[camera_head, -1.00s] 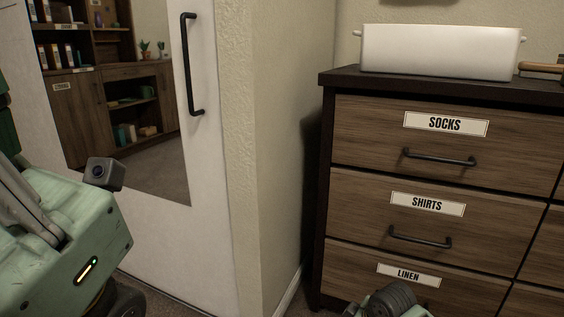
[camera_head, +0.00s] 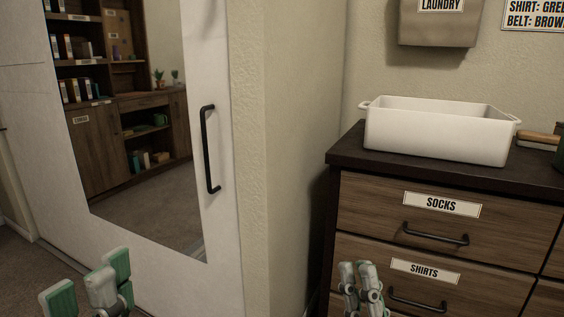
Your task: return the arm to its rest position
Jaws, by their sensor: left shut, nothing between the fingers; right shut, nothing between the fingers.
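My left gripper (camera_head: 92,284) shows at the bottom left, with green pads and pale grey-green links. My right gripper (camera_head: 360,276) stands at the bottom, right of centre, in front of the dresser's left drawers. It points upward with its fingers shut and nothing between them. The rest of both arms is out of view.
A dark wooden dresser (camera_head: 349,158) stands at the right, with SOCKS and SHIRTS drawers with handles. A white bin (camera_head: 436,137) sits on top. A white door (camera_head: 225,220) with a mirror and black handle (camera_head: 207,150) stands at the left.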

